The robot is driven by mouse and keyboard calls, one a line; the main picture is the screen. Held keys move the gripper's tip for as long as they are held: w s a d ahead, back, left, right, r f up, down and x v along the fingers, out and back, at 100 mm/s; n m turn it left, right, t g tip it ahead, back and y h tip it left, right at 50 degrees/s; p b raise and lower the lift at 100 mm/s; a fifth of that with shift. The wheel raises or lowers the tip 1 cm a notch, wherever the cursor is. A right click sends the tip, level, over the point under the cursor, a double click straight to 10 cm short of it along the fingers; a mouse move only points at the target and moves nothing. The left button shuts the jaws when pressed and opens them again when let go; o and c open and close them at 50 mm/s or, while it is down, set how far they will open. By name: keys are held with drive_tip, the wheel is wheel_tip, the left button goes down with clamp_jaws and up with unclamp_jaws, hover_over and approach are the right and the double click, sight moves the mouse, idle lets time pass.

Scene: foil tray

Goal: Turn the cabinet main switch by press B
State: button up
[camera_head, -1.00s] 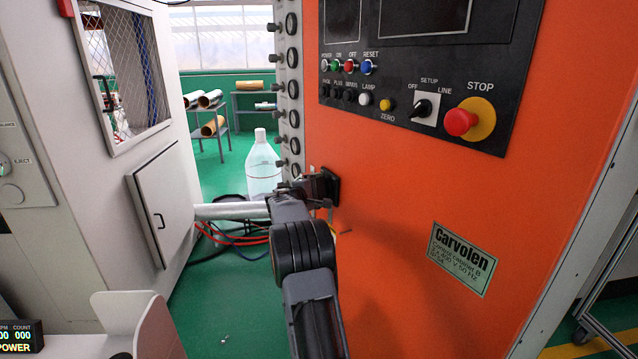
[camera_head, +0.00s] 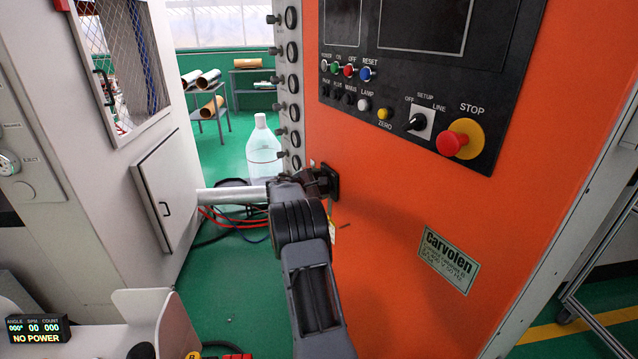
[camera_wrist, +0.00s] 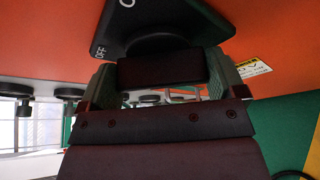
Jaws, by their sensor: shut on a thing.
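The main switch is a black plate (camera_head: 332,182) with a black handle on the front of the orange cabinet (camera_head: 400,215), near its left edge. In the wrist view the plate (camera_wrist: 118,30) shows the mark OFF and stands tilted in the picture. My gripper (camera_head: 322,182) is at the switch; in the wrist view its two fingers (camera_wrist: 162,75) are shut on the dark switch handle (camera_wrist: 158,70) from both sides. The rest of the plate's marks are hidden or cut off. In the head view my gripper covers much of the switch.
A control panel (camera_head: 395,95) with buttons, a selector and a red STOP button (camera_head: 453,144) is above the switch. A Carvolen label (camera_head: 448,258) is lower right. A display (camera_head: 38,328) at lower left reads NO POWER. A clear bottle (camera_head: 264,155) stands on the floor behind.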

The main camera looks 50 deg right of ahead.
drive_tip(key=shift+f, duration=0.1)
drive_tip(key=o, duration=0.6)
drive_tip(key=shift+o, duration=0.2)
drive_tip(key=b+v, duration=0.2)
drive_tip(key=v, duration=1.1)
drive_tip(key=shift+a, duration=0.4)
